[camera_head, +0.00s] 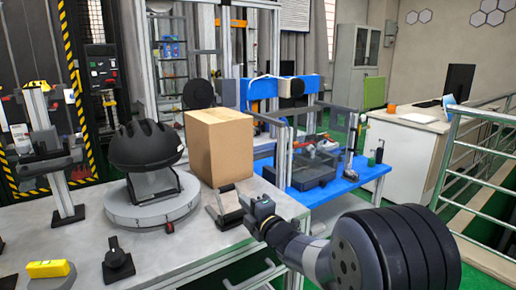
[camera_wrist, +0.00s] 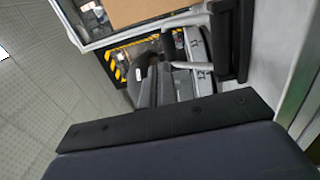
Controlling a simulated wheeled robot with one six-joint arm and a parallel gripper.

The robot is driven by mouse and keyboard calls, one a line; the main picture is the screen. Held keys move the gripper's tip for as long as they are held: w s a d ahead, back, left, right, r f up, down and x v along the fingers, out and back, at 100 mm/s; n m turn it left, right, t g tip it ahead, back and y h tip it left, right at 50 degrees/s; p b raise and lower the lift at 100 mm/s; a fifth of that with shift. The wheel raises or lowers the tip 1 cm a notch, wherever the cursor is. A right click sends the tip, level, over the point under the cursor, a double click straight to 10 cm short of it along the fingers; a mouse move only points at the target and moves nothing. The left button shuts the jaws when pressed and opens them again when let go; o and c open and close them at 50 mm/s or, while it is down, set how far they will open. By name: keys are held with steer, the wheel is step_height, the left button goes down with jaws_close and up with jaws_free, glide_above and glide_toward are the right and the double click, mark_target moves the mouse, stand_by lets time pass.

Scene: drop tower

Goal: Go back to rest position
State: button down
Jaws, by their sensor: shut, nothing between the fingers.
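My arm reaches in from the lower right in the head view. My gripper (camera_head: 250,208) is at its end, over the right edge of the grey workbench (camera_head: 60,222), and it is shut and empty. The fingertips are small and partly lost against a dark-framed panel (camera_head: 224,206) on the bench. I cannot tell whether they touch it. A cardboard box (camera_head: 220,146) stands just behind the gripper. Part of a brown box-like surface (camera_wrist: 150,10) shows at the top of the wrist view.
A black helmet (camera_head: 145,146) sits on a round grey turntable (camera_head: 155,208) to the left. A yellow device (camera_head: 48,268) and a black stand (camera_head: 118,265) are at the front left. A blue table (camera_head: 340,178) stands behind my arm. A metal railing (camera_head: 470,150) is at right.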

steer(key=shift+s+d+f+t+y+b, duration=0.3)
steer(key=shift+f+t+b, duration=0.25)
steer(key=shift+b, duration=0.6)
steer(key=shift+s+d+f+t+y+b, duration=0.15)
steer(key=shift+s+f+t+y+b, duration=0.35)
steer(key=shift+b, duration=0.6)
steer(key=shift+d+f+t+b, duration=0.1)
steer(key=shift+t+b, duration=0.15)
steer(key=shift+b, duration=0.1)
